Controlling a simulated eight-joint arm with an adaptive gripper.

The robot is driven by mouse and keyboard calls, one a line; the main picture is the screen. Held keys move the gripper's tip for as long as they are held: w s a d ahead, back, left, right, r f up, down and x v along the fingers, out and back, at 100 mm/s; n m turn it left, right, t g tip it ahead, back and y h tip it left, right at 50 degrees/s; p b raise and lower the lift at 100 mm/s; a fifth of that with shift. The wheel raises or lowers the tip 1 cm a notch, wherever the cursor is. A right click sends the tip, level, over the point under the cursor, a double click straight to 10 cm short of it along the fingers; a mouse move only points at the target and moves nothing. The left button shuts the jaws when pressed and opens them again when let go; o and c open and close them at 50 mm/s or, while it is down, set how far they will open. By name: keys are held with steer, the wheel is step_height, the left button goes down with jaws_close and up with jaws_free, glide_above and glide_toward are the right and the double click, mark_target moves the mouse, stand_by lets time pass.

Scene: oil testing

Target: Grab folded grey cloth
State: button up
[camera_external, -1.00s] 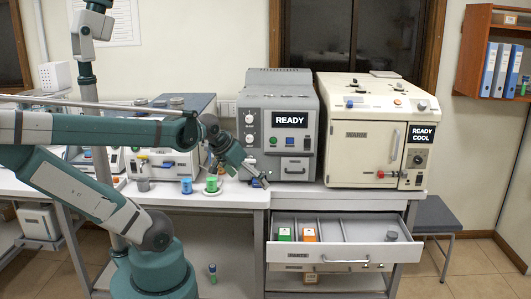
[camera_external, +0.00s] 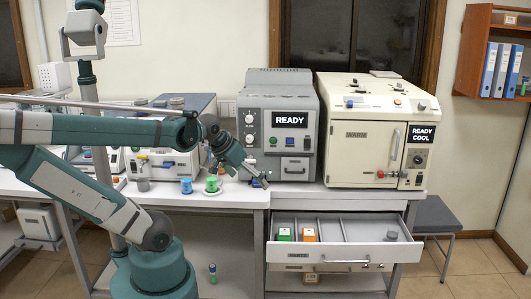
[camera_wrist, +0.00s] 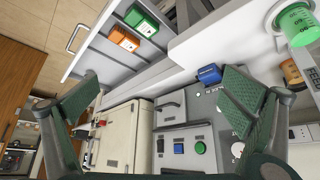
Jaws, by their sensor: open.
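My gripper (camera_external: 260,182) is over the bench in front of the grey oven. In the wrist view its green-padded fingers (camera_wrist: 160,85) are spread wide with nothing between the pads. I cannot clearly make out a folded grey cloth. A small dark grey item (camera_external: 391,236) lies at the right end of the open drawer, too small to identify. The gripper is above and to the left of it, well apart.
The open drawer (camera_external: 345,254) holds a green box (camera_external: 284,234) and an orange box (camera_external: 308,235). A blue item (camera_wrist: 209,74) is close by the right finger in the wrist view. A green container (camera_external: 212,184) and blue container (camera_external: 186,186) stand left on the bench.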

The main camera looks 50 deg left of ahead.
stand_by(0.4)
steer(key=c, duration=1.7)
